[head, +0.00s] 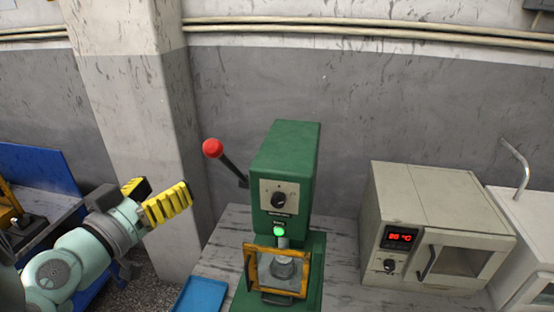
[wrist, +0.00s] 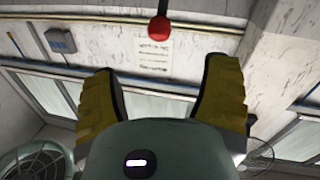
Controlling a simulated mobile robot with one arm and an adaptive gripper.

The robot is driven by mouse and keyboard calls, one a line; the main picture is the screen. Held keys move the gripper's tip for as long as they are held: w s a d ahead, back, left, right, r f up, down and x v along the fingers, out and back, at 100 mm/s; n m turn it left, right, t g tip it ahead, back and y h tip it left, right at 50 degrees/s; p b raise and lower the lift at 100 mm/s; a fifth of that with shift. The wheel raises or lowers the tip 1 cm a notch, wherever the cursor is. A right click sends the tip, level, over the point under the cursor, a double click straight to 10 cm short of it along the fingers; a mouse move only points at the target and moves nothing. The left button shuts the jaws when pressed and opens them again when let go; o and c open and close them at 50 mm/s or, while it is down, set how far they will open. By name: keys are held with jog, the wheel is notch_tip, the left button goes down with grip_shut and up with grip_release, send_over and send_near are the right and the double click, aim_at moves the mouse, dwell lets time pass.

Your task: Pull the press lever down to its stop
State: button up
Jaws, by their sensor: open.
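The green press (head: 285,165) stands on the bench in the head view, with a lit green light and a yellow-framed guard (head: 277,272) at its front. Its black press lever (head: 234,170) slants up and left from the press's left side and ends in a red ball knob (head: 212,148). My gripper (head: 166,192), with yellow ridged fingers, is left of the knob and lower in the picture, apart from it. In the wrist view my gripper (wrist: 168,90) is open and empty. The red knob (wrist: 158,29) shows above and between the fingers there.
A beige oven (head: 435,228) with a red display stands to the right of the press. A blue tray (head: 201,295) lies on the bench (head: 225,250) at the front left. A concrete pillar (head: 140,110) rises behind my gripper.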

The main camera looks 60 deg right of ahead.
aim_at(207, 154)
jog(key=shift+w+d+r+p, duration=0.1)
jog(key=shift+w+d+p, duration=0.35)
jog(key=shift+d, duration=1.2)
jog(key=shift+w+d+r+p, duration=0.15)
jog(key=shift+d+p, duration=0.5)
jog(key=shift+d, duration=1.05)
jog(key=shift+w+d+f+p, duration=0.1)
jog(key=shift+w+d+p, duration=0.35)
jog(key=shift+d, duration=1.2)
jog(key=shift+w+d+p, duration=0.15)
jog(key=shift+d+p, duration=0.25)
jog(key=shift+d, duration=0.5)
jog(key=shift+w+d+p, duration=0.1)
jog(key=shift+d+p, duration=0.25)
jog(key=shift+d, duration=0.9)
jog(key=shift+c, duration=0.3)
grip_shut()
